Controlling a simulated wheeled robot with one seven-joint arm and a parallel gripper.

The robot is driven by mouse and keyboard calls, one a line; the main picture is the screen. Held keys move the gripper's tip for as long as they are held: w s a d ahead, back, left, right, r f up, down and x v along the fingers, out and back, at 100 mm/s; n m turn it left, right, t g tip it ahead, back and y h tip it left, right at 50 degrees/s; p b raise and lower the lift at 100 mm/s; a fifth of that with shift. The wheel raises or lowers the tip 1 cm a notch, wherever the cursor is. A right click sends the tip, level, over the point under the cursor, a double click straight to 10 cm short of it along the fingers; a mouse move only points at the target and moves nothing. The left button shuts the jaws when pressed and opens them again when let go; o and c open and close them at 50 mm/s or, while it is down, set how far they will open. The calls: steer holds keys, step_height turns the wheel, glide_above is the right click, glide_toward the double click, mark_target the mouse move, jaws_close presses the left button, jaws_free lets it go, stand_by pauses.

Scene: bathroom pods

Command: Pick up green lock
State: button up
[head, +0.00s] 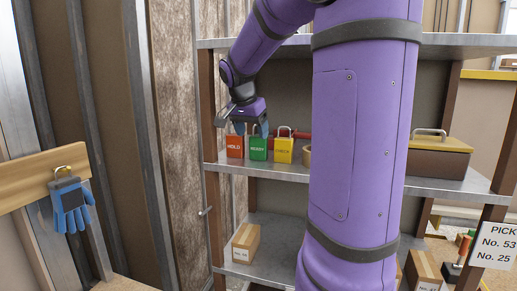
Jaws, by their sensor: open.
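The green lock (258,150) stands upright on the middle shelf, with white lettering on its body and a metal shackle on top. It is between a red lock (234,147) on the left and a yellow lock (284,150) on the right. My gripper (252,130) is open, with its blue fingertips pointing down at the height of the green lock's shackle. The fingertips hide part of the shackle. I cannot tell whether they touch it.
The middle shelf (453,190) has a brown case (439,157) at the right and a reddish object behind the yellow lock. A cardboard box (246,243) sits on the lower shelf. A blue glove (72,206) hangs at the left. My arm hides the shelf's middle.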

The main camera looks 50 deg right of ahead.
mark_target(258, 137)
steer(key=shift+d, duration=0.45)
steer(key=shift+w+d, duration=0.15)
steer(key=shift+d, duration=0.5)
steer(key=shift+w+d, duration=0.15)
steer(key=shift+d, duration=0.45)
steer(key=shift+x, duration=1.2)
steer(key=shift+d+f, duration=0.1)
steer(key=shift+f, duration=0.25)
steer(key=c, duration=0.6)
steer(key=shift+o, duration=0.2)
steer(key=shift+r, duration=0.1)
steer(key=shift+r, duration=0.75)
steer(key=s+a, duration=0.1)
steer(key=a, duration=0.8)
steer(key=s+a, duration=0.2)
steer(key=a, duration=0.6)
steer(key=shift+s+a, duration=0.25)
steer(key=shift+a, duration=0.15)
